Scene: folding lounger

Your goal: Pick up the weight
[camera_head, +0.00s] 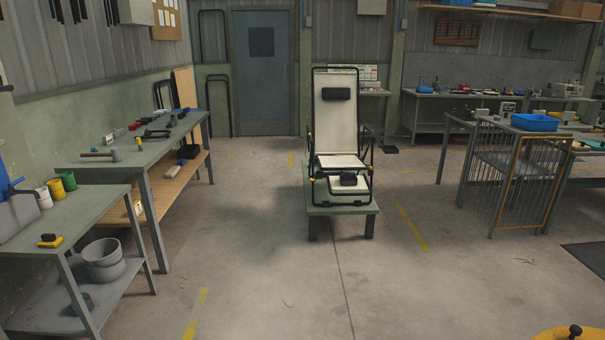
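A folding lounger (337,128) with a pale cushion and black frame stands upright on a low green platform (326,210) in the middle of the room. A dark block (348,179) lies on its lower front part, and a dark pad (336,94) is on its backrest. A small yellow and black object (50,241) sits on the near left bench. I cannot tell which object is the weight. Neither of my grippers is in view.
The left benches (110,192) hold tools, cans and a grey bucket (103,260). A barred cage (512,170) and a table with a blue bin (537,122) stand at right. A yellow round object (572,335) shows at bottom right. The floor before the lounger is clear.

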